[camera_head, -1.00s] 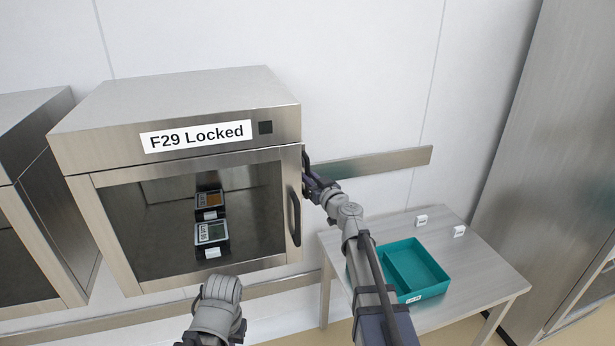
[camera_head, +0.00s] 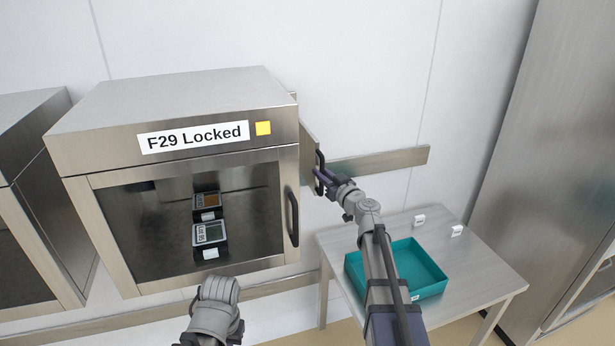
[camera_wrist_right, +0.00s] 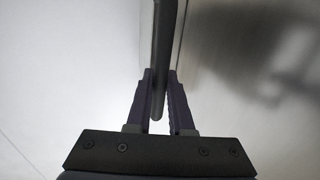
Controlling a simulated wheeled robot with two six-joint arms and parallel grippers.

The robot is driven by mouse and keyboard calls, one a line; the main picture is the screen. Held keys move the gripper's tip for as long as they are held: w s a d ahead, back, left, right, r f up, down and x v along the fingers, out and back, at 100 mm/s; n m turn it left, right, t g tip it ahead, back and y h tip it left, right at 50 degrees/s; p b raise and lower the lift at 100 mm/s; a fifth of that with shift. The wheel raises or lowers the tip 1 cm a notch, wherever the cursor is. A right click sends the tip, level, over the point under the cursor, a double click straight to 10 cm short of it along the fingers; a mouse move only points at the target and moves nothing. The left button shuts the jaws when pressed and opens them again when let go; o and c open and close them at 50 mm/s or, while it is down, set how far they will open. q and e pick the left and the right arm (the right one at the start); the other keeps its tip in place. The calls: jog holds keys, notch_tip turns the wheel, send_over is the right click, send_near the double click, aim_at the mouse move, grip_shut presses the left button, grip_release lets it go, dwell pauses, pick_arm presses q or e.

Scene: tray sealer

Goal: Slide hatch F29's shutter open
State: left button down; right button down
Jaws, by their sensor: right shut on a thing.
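A steel shutter panel (camera_head: 308,150) stands out past the cabinet's right side and carries a dark bar handle (camera_head: 320,163). My right gripper (camera_head: 319,180) is shut on that bar handle. In the right wrist view the bar (camera_wrist_right: 163,55) runs between the fingers (camera_wrist_right: 160,88). Of my left arm only a link shows; its gripper is out of view.
Two labelled packs (camera_head: 207,206) (camera_head: 209,241) lie behind the glass. A steel rail (camera_head: 385,160) runs along the wall. Another cabinet (camera_head: 25,230) stands at left.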

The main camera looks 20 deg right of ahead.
jog(key=w+d, duration=0.1)
jog(key=d, duration=2.9)
jog(key=c, duration=0.8)
grip_release()
jog(key=v, duration=0.7)
jog(key=shift+s, duration=0.35)
